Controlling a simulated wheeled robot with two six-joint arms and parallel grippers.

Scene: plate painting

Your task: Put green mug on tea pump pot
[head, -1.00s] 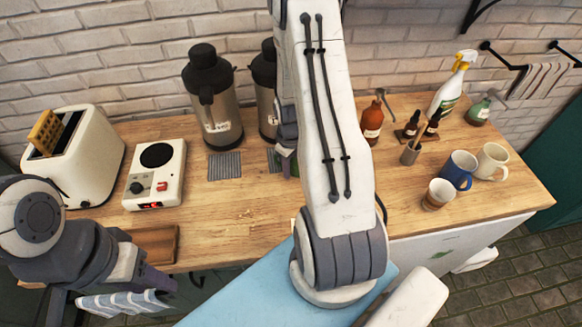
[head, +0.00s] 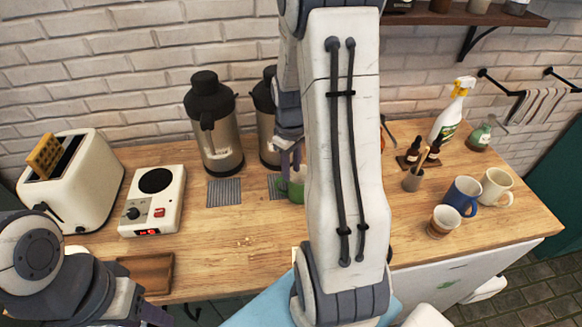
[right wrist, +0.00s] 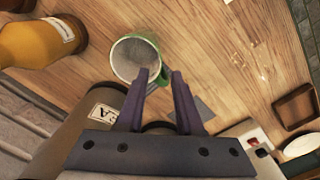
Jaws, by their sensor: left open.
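Two steel tea pump pots with black tops stand at the back of the counter, one in full view (head: 213,130) and the other (head: 265,110) partly behind my right arm. The green mug (head: 297,191) is beside the second pot's grey mat, partly hidden by my right arm. My right gripper (head: 291,160) is at the mug. In the right wrist view its fingertips (right wrist: 162,74) are apart, at the rim side of the mug (right wrist: 135,57); whether they grip it is unclear. A pot labelled TEA (right wrist: 85,125) shows close by. My left gripper (head: 145,312) is open at the lower left.
A toaster (head: 75,182), a white scale-like device (head: 153,205) and a brown tray (head: 150,270) are on the left. On the right are a blue mug (head: 462,196), a cream mug (head: 495,186), a small cup (head: 443,221) and bottles. The counter's front middle is clear.

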